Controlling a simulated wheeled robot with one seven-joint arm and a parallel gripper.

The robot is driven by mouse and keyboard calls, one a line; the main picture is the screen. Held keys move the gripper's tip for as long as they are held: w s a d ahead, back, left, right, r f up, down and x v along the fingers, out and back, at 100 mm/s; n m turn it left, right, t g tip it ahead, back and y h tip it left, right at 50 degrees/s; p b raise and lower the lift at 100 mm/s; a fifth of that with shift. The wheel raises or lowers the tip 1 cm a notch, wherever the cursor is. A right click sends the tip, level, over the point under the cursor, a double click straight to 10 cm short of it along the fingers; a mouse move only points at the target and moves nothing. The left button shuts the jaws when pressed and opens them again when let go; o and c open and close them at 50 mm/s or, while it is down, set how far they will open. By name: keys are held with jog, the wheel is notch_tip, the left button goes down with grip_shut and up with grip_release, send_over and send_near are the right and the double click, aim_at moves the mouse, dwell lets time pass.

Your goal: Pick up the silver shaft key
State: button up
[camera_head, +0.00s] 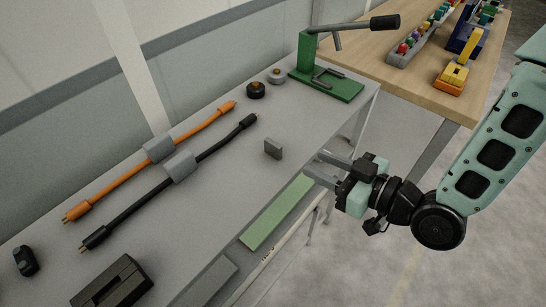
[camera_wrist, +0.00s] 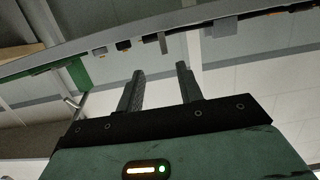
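A small grey block, which looks like the silver shaft key (camera_head: 273,149), stands upright on the grey table towards its right edge in the head view. My gripper (camera_head: 313,163) is to the right of it, by the table's edge, with its fingers pointing at the block and a clear gap between. The two fingers are apart and nothing is between them. In the wrist view my gripper (camera_wrist: 160,68) is also open. A small grey piece ahead of the fingertips there, probably the key (camera_wrist: 163,43), shows against the table edge.
Two cables, orange (camera_head: 118,187) and black (camera_head: 215,149), lie left of the key. A green press (camera_head: 325,80) and two small round parts, one black (camera_head: 256,90), stand behind. A black box (camera_head: 112,284) is in front. A green strip (camera_head: 277,212) runs along the near edge.

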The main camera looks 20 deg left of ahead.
aim_at(281, 151)
jog(key=w+a+b, duration=0.1)
jog(key=b, duration=0.4)
jog(key=shift+a+f, duration=0.1)
jog(key=shift+f, duration=0.25)
jog(key=a+b, duration=0.1)
jog(key=b, duration=0.5)
jog(key=shift+f, duration=0.1)
jog(key=x, duration=0.4)
jog(key=shift+a+r+p, duration=0.15)
jog(key=shift+r+p, duration=0.1)
jog(key=shift+p, duration=0.05)
jog(key=shift+s+p+x, duration=0.15)
jog(key=shift+p+x, duration=0.15)
jog(key=shift+x, duration=1.15)
jog(key=shift+s+p+x, duration=0.15)
jog(key=shift+p+x, duration=0.1)
jog(key=shift+x, duration=1.15)
jog(key=shift+a+f, duration=0.1)
jog(key=shift+f, duration=0.05)
grip_shut()
